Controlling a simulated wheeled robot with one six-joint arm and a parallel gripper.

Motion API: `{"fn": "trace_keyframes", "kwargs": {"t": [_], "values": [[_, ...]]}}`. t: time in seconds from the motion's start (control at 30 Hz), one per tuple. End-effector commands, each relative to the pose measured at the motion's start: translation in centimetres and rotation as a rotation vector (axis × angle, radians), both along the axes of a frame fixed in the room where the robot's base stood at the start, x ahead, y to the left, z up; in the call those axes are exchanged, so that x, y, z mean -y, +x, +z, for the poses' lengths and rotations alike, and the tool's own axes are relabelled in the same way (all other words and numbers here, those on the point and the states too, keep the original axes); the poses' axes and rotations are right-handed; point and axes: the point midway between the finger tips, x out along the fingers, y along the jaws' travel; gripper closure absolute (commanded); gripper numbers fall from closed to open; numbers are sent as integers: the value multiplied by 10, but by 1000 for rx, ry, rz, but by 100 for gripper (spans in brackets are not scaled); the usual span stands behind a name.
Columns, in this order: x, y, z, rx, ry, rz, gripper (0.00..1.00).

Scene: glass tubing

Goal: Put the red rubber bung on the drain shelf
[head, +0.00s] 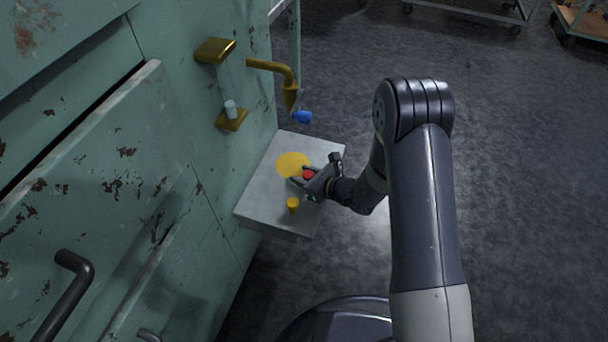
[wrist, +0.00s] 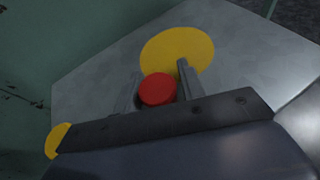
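The red rubber bung (head: 308,174) is a small round piece over the pale grey metal shelf (head: 262,196), just in front of a flat yellow disc. In the wrist view the red bung (wrist: 158,89) lies between the two fingers of my gripper (wrist: 160,80), close to both. I cannot tell whether the fingers press on it, or whether its underside rests on the shelf. In the head view my gripper (head: 301,175) is low over the shelf, reaching in from the right. The yellow disc (wrist: 178,50) is just beyond the fingertips.
Brass brackets (head: 231,120) hold a clear tube on the green cabinet (head: 110,150) at left. Floor is open on the right.

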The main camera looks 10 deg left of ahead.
Motion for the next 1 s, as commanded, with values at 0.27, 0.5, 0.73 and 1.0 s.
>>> {"fn": "trace_keyframes", "kwargs": {"t": [0.27,0.5,0.73,1.0], "values": [[0,0,0,0,0,0,49],[0,0,6,0,0,0,49],[39,-18,24,-2,0,-6,49],[83,-41,44,-1,1,-5,49]]}}
